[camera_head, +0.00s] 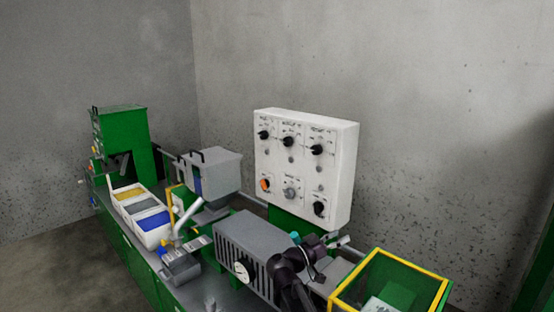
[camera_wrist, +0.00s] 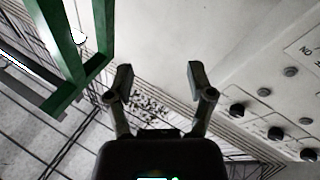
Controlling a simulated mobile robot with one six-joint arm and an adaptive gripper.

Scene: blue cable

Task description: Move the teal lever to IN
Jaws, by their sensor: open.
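A small teal spot (camera_head: 295,237) shows in the head view beside my dark wrist, above the grey ribbed housing. I cannot tell whether it is the teal lever's knob or a part of my arm. No teal lever or IN marking can be made out in the wrist view. My gripper (camera_wrist: 158,78) is open and empty in the wrist view, its two fingers well apart. In the head view my gripper (camera_head: 340,242) is small, below the white control panel, and partly hidden by my wrist.
The white control panel (camera_head: 343,165) carries several black knobs, an orange knob (camera_head: 265,185) and a grey knob (camera_head: 290,194). A yellow-edged green guard (camera_head: 440,283) stands at right. The grey ribbed housing (camera_head: 240,240) has a round gauge (camera_head: 242,272). Bins with coloured contents stand left.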

